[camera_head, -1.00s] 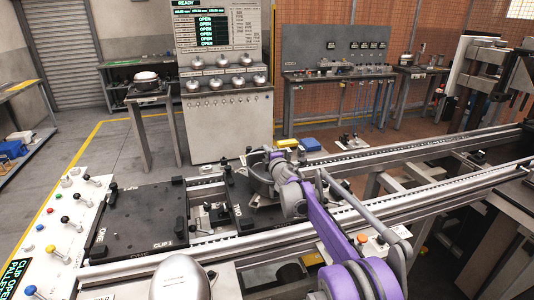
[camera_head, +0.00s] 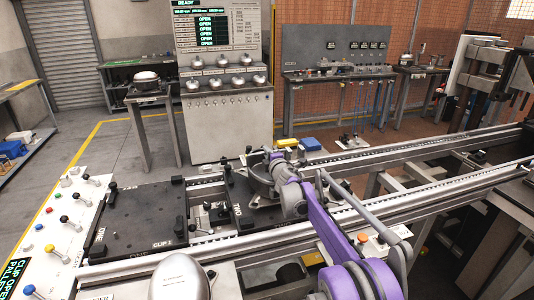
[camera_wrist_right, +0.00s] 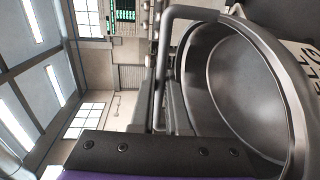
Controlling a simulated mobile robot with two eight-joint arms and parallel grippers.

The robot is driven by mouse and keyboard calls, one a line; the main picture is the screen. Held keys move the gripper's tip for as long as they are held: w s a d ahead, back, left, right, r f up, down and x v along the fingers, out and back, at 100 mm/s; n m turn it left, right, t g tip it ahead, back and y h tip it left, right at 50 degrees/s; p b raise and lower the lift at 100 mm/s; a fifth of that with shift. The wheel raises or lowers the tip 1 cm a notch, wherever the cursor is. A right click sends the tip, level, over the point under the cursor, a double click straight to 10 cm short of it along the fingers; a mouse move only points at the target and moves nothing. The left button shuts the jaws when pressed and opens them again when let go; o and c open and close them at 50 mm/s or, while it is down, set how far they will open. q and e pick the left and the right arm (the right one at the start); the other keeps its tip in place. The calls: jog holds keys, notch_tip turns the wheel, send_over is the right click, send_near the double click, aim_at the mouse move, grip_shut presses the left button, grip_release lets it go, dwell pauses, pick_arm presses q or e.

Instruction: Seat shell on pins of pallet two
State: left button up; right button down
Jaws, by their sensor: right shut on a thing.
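The shell (camera_head: 262,186) is a grey metal bowl over the second dark pallet (camera_head: 243,222), just right of the pallet marked ONE (camera_head: 125,232). My right gripper (camera_head: 279,168), on a purple arm, is shut on the shell's rim at its right side. In the right wrist view the shell (camera_wrist_right: 245,85) shows its hollow inside and thick rim, with a bent grey bar beside it. The pins are hidden under the shell and arm, and I cannot tell whether the shell touches them. My left gripper is not in view.
A panel with coloured knobs and levers (camera_head: 62,225) stands at the left. Conveyor rails (camera_head: 400,155) run to the right. A silver dome (camera_head: 181,279) lies in front. A yellow block (camera_head: 286,142) and blue block (camera_head: 311,144) sit behind the shell.

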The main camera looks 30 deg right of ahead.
jog(key=shift+f+b, duration=0.65)
jog(key=shift+f, duration=0.8)
jog(key=c, duration=0.8)
grip_release()
jog(key=shift+r, duration=0.1)
jog(key=shift+c, duration=0.2)
jog(key=v, duration=1.1)
